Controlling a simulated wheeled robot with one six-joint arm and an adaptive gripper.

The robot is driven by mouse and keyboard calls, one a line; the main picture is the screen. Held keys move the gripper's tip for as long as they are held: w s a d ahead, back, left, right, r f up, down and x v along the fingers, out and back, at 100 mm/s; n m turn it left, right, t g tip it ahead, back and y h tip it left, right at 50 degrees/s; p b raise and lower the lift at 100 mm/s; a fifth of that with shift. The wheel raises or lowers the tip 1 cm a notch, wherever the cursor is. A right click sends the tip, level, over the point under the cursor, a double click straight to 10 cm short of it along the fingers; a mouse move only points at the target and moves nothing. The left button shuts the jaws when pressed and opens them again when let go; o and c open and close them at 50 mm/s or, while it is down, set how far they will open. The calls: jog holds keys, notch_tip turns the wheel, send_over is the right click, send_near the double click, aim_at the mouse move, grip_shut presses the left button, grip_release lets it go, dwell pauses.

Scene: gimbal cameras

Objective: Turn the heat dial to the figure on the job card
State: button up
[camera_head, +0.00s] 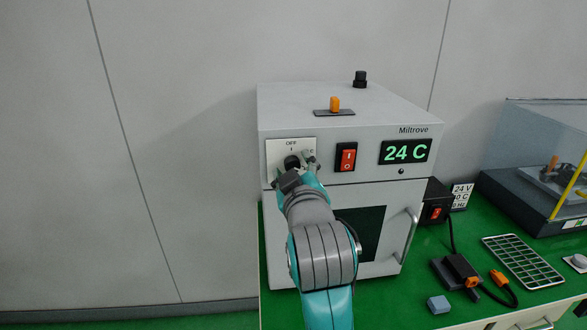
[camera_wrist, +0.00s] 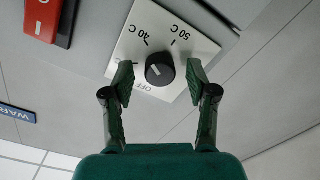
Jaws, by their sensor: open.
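The heat dial (camera_wrist: 160,69) is a black round knob on a white plate (camera_wrist: 127,58) of the grey oven (camera_head: 335,105). In the wrist view the plate reads OFF, 40 C and 50 C, upside down. A small pale mark shows on the knob, but I cannot tell which figure it points to. The dial (camera_head: 291,162) is partly covered by my gripper in the head view. My gripper (camera_wrist: 159,82) is open, its fingers on either side of the dial with gaps to it. I see no card that I can surely call the job card.
The oven display (camera_head: 405,151) reads 24 C beside a red rocker switch (camera_head: 346,157). The oven door handle (camera_head: 408,237) sticks out below.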

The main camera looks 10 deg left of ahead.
jog(key=v, duration=1.1)
jog(key=shift+s, duration=0.4)
jog(key=shift+d, duration=0.1)
jog(key=s+d+f+m+h, duration=0.1)
jog(key=s+d+f, duration=0.35)
jog(key=f, duration=0.45)
jog(key=s+d+f+m, duration=0.25)
jog(key=d+f, duration=0.25)
jog(key=f, duration=0.5)
jog(key=s+d+f+h, duration=0.1)
jog(key=s+d+f, duration=0.35)
jog(key=f, duration=0.45)
jog(key=s+d+f+m+h, duration=0.1)
jog(key=s+d+f+m, duration=0.1)
jog(key=s, duration=0.7)
jog(key=s+d+f+m+g+h, duration=0.1)
jog(key=s+d, duration=0.3)
jog(key=s, duration=0.5)
jog(key=s+d+f+m+g+h, duration=0.1)
jog(key=s+d+f+m, duration=0.2)
jog(key=s, duration=0.6)
jog(key=shift+f, duration=0.45)
